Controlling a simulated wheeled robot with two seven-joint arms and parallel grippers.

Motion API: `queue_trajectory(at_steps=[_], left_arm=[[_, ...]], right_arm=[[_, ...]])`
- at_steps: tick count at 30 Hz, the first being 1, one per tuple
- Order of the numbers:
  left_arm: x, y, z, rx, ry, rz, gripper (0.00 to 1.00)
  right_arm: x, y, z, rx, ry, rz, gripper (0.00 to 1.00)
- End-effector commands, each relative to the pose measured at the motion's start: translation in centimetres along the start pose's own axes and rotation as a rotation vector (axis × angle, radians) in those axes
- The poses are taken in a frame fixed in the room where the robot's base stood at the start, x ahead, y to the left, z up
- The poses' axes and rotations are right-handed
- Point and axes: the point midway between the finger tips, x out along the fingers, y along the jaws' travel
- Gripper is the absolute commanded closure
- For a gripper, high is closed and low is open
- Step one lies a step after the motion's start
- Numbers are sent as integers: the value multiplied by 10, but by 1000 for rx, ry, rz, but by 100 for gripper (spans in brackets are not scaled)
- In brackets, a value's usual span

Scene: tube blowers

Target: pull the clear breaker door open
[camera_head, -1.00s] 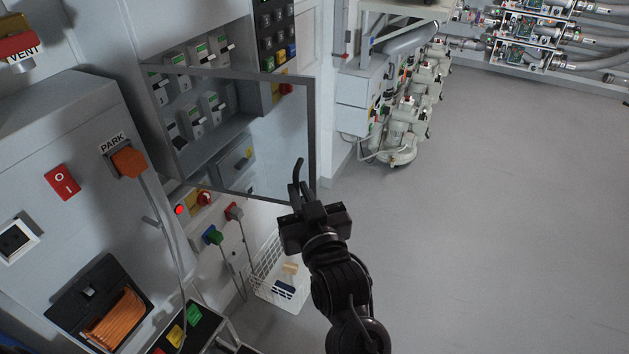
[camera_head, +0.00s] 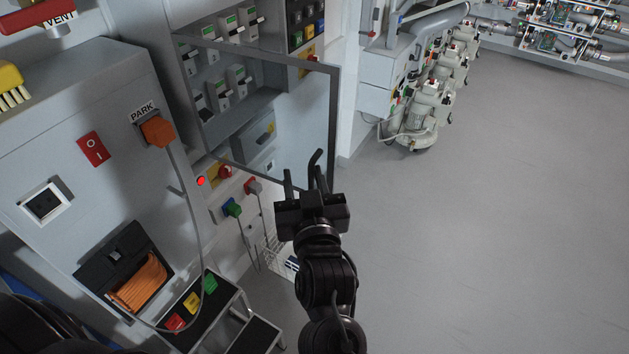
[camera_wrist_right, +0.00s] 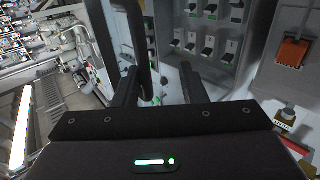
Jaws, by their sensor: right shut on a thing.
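The clear breaker door (camera_head: 300,118) is a see-through panel in a thin grey frame. It stands swung out from the breaker cabinet, at an angle to it. Several breakers (camera_head: 238,78) show inside and through the pane. My right gripper (camera_head: 305,180) is at the door's lower right edge, shut on its dark handle. In the right wrist view a dark curved bar (camera_wrist_right: 142,45) rises by the fingers (camera_wrist_right: 160,88); the exact contact is hard to see. My left gripper is out of view.
A grey panel at left carries an orange PARK plug (camera_head: 157,131), a red switch (camera_head: 92,149) and a coiled orange hose (camera_head: 140,283). A step stool (camera_head: 240,305) stands below. Pumps (camera_head: 425,115) stand behind right. The floor (camera_head: 480,240) at right is clear.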

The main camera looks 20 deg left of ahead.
Motion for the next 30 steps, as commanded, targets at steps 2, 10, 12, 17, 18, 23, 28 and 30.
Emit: queue_trajectory(at_steps=[2,10,12,17,18,23,28,30], left_arm=[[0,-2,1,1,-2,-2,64],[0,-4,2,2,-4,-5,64],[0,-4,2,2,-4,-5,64],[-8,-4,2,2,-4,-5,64],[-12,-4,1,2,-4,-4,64],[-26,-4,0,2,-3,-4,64],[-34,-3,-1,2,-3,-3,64],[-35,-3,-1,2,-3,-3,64]], right_arm=[[0,-4,1,-3,-2,-10,67],[0,-2,3,-3,-5,-5,67],[-1,-1,3,-3,-6,-4,67],[-13,-1,1,-3,-7,-4,67],[-19,-1,1,-3,-8,-4,67],[-48,-2,0,-2,-10,-7,67],[-70,-2,1,-2,-7,-8,67],[-75,-2,1,-3,-6,-9,67]])
